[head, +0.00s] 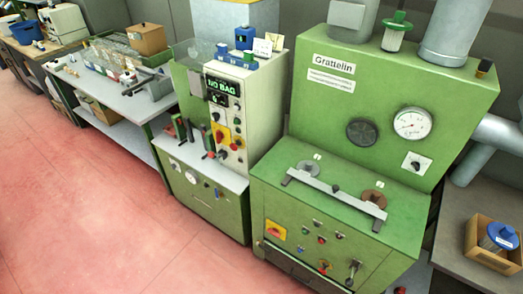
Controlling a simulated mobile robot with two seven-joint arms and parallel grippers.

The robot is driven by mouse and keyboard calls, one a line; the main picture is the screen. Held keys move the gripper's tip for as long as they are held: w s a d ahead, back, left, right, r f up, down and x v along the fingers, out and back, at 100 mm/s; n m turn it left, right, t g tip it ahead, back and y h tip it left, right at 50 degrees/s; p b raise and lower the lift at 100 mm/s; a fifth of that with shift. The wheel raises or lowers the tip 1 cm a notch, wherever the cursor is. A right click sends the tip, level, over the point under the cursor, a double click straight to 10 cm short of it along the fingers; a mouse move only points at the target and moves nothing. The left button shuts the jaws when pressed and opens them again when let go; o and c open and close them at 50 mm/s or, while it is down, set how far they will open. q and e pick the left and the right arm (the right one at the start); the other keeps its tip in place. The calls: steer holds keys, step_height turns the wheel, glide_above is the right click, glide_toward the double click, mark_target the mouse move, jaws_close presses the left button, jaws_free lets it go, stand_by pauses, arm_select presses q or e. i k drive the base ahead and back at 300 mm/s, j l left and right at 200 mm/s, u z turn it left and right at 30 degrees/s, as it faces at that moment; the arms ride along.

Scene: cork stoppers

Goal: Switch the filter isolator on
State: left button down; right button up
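No switch label is readable as the filter isolator. The large green machine marked "Grattelin" (318,118) stands at right centre. A yellow plate with a red rotary knob (275,232) sits low on its front left. A small pale plate with a dark rotary knob (417,163) sits on its upper panel, below a round white gauge (413,123). Another yellow plate with a red knob (223,135) is on the cream and green machine (262,120) to the left. The knob positions are too small to tell. Neither of my grippers is in view.
Several small buttons and a lever (353,270) are on the Grattelin's lower front. A bench (128,98) with glassware stands at left. A cardboard box (490,258) with a blue-topped jar is on the right bench. The red floor (80,200) is clear at front left.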

mark_target(273, 231)
steer(key=l+u, duration=0.5)
steer(key=l, duration=0.55)
steer(key=k+l+u, duration=0.1)
steer(key=l+u, duration=0.4)
steer(key=l, duration=0.55)
